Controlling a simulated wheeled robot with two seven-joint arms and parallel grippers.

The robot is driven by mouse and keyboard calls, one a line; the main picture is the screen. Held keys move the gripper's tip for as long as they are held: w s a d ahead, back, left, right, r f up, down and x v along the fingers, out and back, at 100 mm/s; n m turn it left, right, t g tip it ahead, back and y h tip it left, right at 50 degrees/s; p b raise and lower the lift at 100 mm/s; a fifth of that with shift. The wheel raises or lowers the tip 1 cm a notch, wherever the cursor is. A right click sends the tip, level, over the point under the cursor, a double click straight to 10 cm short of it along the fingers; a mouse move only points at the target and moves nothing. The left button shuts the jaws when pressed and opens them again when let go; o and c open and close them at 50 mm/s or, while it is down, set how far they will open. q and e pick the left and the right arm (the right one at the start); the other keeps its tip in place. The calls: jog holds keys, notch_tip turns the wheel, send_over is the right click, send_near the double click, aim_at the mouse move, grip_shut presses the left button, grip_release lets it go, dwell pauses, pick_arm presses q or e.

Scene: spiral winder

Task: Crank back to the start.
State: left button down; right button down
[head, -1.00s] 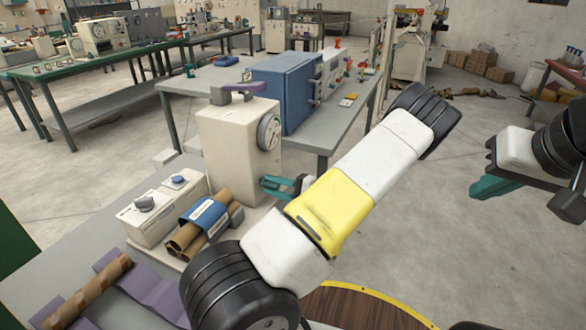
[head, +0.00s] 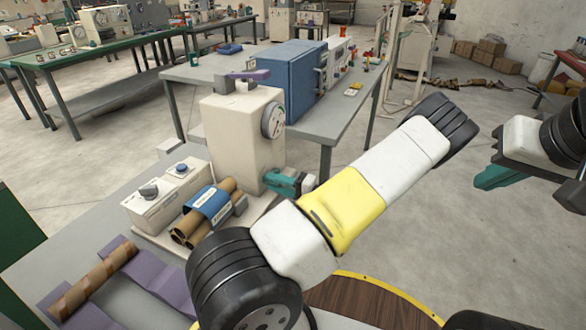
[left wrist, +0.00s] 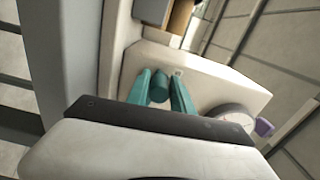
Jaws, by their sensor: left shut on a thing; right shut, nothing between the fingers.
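The winder is a cream upright housing (head: 238,140) with a round dial (head: 272,120) on its right face and a purple lever on top. The dial also shows in the left wrist view (left wrist: 232,117). My left gripper (head: 292,183) is low on the housing's right face, below the dial. In the left wrist view its teal fingers (left wrist: 161,95) close around a short teal cylinder, the crank handle (left wrist: 159,84). The rest of the crank is hidden by my fingers. My right gripper (head: 490,178) is shut and empty, out over the floor at the right.
Brown tubes (head: 187,233) with a blue label band lie beside the winder, next to a small control box (head: 165,190). A wrapped tube (head: 95,280) rests on a purple cradle (head: 160,277). A blue cabinet (head: 290,75) stands on the table behind.

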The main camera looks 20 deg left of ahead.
pick_arm(q)
jog(key=shift+w+d+r, duration=0.1)
jog(key=shift+w+r, duration=0.05)
jog(key=shift+w, duration=0.1)
jog(key=c, duration=1.2)
grip_release()
jog(key=shift+c, duration=0.2)
jog(key=shift+s, duration=0.1)
jog(key=d, duration=0.7)
jog(key=shift+s+d, duration=0.3)
jog(key=shift+d, duration=0.1)
